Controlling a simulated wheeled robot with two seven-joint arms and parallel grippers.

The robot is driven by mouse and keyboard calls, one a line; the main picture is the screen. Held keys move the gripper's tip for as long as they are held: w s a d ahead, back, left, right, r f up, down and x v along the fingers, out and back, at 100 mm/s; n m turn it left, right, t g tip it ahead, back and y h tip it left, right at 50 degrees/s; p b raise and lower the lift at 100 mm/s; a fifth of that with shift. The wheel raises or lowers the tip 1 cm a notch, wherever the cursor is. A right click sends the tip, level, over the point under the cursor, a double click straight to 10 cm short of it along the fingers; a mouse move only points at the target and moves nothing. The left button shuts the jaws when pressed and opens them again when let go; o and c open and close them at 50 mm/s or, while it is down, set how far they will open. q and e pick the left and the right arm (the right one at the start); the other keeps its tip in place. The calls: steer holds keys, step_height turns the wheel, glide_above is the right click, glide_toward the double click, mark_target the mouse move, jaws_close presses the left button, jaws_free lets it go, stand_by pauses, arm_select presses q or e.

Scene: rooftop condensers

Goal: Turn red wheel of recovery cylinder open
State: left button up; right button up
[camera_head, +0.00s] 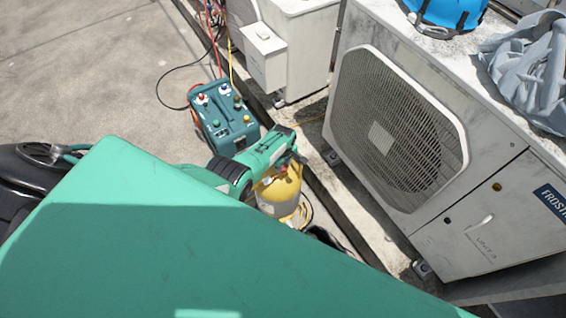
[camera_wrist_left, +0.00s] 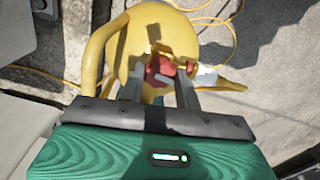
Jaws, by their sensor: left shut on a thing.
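My left gripper (camera_head: 291,158) is over the top of the cylinder. In the left wrist view the two fingers of my left gripper (camera_wrist_left: 160,78) are on either side of the red wheel (camera_wrist_left: 160,70) and shut on it. A brass valve fitting shows just beyond the wheel. In the head view the wheel is mostly hidden by the gripper. My right gripper is not seen.
A large condenser (camera_head: 440,215) stands close on the right, on a kerb. A teal recovery machine (camera_head: 226,125) with hoses stands behind the cylinder. Yellow hose (camera_wrist_left: 225,30) lies around the cylinder. Open concrete (camera_head: 90,75) is at the left.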

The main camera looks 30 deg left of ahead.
mark_target(283, 166)
arm_select(q)
steer(key=o, duration=0.8)
steer(key=shift+o, duration=0.8)
steer(key=shift+r, duration=0.3)
step_height(283, 166, up, 4)
steer(key=shift+f+p, duration=0.2)
steer(key=shift+p, duration=1.05)
step_height(283, 166, up, 10)
steer(key=p, duration=0.2)
steer(key=shift+f, duration=0.15)
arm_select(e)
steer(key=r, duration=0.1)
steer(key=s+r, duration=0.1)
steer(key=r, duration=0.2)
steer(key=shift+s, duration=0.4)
